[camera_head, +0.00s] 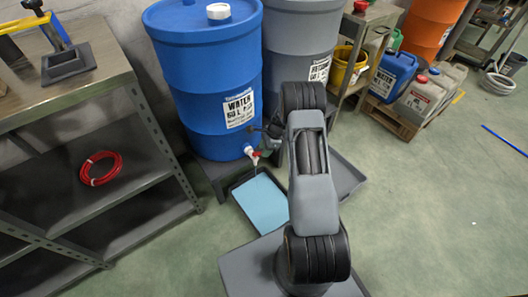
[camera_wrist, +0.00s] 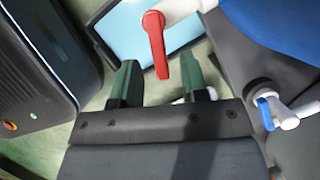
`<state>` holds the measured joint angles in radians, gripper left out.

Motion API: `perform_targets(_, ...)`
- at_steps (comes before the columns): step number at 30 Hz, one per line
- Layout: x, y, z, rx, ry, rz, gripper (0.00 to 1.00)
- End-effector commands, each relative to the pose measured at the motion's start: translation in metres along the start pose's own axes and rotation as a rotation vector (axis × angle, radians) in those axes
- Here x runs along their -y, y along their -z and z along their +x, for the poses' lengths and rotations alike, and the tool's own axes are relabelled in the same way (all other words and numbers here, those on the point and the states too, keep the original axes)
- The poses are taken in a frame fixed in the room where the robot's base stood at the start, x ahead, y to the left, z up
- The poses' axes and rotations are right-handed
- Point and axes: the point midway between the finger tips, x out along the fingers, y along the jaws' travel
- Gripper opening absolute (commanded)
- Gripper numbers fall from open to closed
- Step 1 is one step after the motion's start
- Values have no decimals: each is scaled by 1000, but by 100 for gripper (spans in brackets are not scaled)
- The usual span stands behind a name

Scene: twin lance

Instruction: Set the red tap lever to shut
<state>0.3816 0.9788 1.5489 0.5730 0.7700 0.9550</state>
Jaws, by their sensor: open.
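The red tap lever (camera_wrist: 156,45) hangs from a white tap (camera_wrist: 175,10) in the wrist view, its free end toward my gripper. In the head view the tap (camera_head: 253,154) sits low on the blue water drum (camera_head: 205,75). My gripper (camera_wrist: 159,64) is open, with its two green fingers apart and the lever's tip lying between their tips in the picture. I cannot tell whether they touch it. In the head view my gripper (camera_head: 268,131) is dark and partly hidden beside the drum. A thin stream seems to fall from the tap into a tray of light-blue liquid (camera_head: 259,195).
A grey drum (camera_head: 300,45) stands right of the blue one. A second tap with a blue lever (camera_wrist: 265,112) is close to my gripper's right. A metal shelf (camera_head: 75,90) with a red hose coil (camera_head: 100,168) stands left. Open floor (camera_head: 440,200) lies right.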

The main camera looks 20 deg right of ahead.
Motion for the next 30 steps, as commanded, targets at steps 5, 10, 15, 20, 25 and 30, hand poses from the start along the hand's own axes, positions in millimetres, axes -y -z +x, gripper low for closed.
perform_targets(5, 0, 0, 7, 0, 1, -1, 40)
perform_targets(10, 0, 0, 7, 0, 1, -1, 40)
perform_targets(15, 0, 0, 7, 0, 0, -1, 34)
perform_targets(20, 0, 0, 7, 0, 0, -1, 18)
perform_targets(25, 0, 0, 7, 0, 0, -1, 2)
perform_targets(30, 0, 0, 7, 0, -2, -5, 0)
